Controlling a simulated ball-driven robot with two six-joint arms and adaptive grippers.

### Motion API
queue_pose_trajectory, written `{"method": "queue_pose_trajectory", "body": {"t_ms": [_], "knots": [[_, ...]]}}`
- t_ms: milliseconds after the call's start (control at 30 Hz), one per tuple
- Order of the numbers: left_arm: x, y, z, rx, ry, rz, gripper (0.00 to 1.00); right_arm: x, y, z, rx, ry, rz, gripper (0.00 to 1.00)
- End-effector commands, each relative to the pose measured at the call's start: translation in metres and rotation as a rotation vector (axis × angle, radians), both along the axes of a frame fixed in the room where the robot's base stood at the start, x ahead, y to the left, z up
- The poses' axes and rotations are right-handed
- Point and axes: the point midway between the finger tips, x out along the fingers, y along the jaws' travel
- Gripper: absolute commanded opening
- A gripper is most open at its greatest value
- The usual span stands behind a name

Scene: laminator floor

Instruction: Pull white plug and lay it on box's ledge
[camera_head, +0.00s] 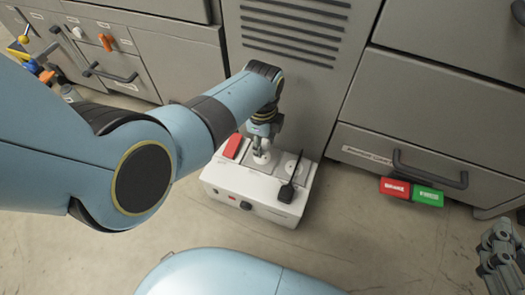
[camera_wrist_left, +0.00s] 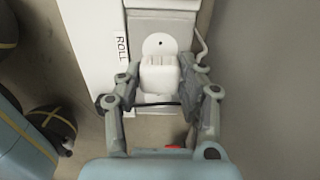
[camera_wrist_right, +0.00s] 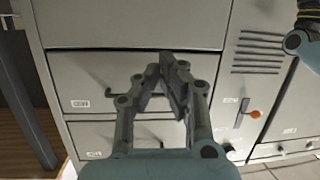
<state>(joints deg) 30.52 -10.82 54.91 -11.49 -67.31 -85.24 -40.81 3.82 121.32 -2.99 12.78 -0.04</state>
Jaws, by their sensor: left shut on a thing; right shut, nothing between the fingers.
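The white box (camera_head: 262,192) stands on the floor against the grey cabinet. My left gripper (camera_head: 262,142) reaches down over its top and is shut on the white plug (camera_head: 261,157). The plug (camera_wrist_left: 160,75) also shows between the fingertips in the left wrist view, just in front of a pale round socket face (camera_wrist_left: 160,45) with a dark hole. I cannot tell whether the plug touches the box. My right gripper (camera_head: 500,258) is at the right edge of the head view. It is shut and empty in the right wrist view (camera_wrist_right: 166,75).
A red rocker (camera_head: 232,146) is at the box's left. Red (camera_head: 395,188) and green (camera_head: 428,195) blocks are by the right drawer. Floor in front is clear.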

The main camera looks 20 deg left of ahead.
Motion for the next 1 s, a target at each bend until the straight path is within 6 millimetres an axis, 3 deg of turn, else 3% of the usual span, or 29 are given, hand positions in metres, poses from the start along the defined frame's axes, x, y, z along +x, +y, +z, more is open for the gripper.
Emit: {"method": "queue_pose_trajectory", "body": {"t_ms": [500, 867, 1000], "knots": [[0.0, 0.0, 0.017, 0.0, -0.001, 0.0, 0.0, 0.004, 0.0, 0.02, 0.0, -0.021, 0.0, 0.0], [0.0, 0.0, 0.016, 0.0, 0.0, 0.0, 0.0, 0.005, -0.001, 0.017, -0.001, 0.001, -0.002, 0.0], [0.0, 0.0, 0.016, 0.0, 0.0, 0.0, 0.0, 0.009, -0.004, 0.002, -0.005, 0.132, -0.016, 0.0]]}}
